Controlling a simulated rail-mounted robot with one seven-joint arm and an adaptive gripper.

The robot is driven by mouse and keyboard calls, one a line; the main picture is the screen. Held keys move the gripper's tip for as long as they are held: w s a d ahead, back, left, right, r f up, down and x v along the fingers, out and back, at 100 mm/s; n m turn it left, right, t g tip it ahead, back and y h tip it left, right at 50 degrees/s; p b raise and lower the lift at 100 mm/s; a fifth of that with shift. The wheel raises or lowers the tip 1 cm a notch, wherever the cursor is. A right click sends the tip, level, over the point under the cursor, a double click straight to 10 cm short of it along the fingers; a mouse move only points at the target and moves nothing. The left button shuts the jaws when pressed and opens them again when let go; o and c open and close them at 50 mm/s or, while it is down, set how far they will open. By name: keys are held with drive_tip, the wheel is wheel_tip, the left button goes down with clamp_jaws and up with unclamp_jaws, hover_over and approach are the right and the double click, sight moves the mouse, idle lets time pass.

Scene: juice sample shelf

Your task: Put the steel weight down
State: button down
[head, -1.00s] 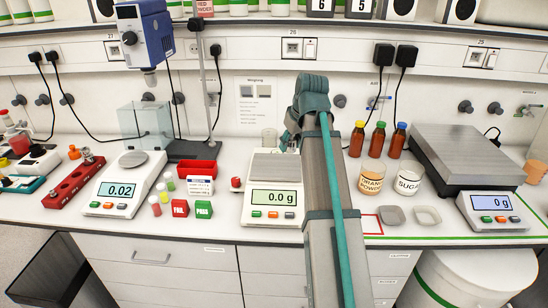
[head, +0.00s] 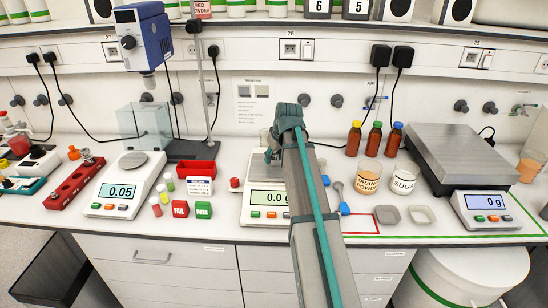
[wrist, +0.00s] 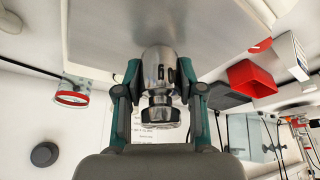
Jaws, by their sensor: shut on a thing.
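The steel weight (wrist: 158,68) is shiny, with a narrow neck and a knob, and sits between the two fingers of my gripper (wrist: 157,85) in the wrist view. The fingers are shut on its sides. Its wide end overlaps the bare metal pan (wrist: 110,25) of the middle balance; I cannot tell whether they touch. In the head view my gripper (head: 270,155) is over the back of the middle balance (head: 250,217), and my arm hides the weight and much of the pan. The part of the display that shows reads 0.0.
A red tray (head: 198,171) and red and green blocks stand left of the middle balance. A small red item (head: 234,183) is beside it.

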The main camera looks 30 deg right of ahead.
drive_tip(key=shift+f, duration=0.35)
drive_tip(key=shift+f, duration=0.1)
drive_tip(key=c, duration=0.7)
unclamp_jaws()
drive_tip(key=shift+s, duration=0.1)
drive_tip(key=b+v, duration=0.2)
drive_tip(key=v, duration=1)
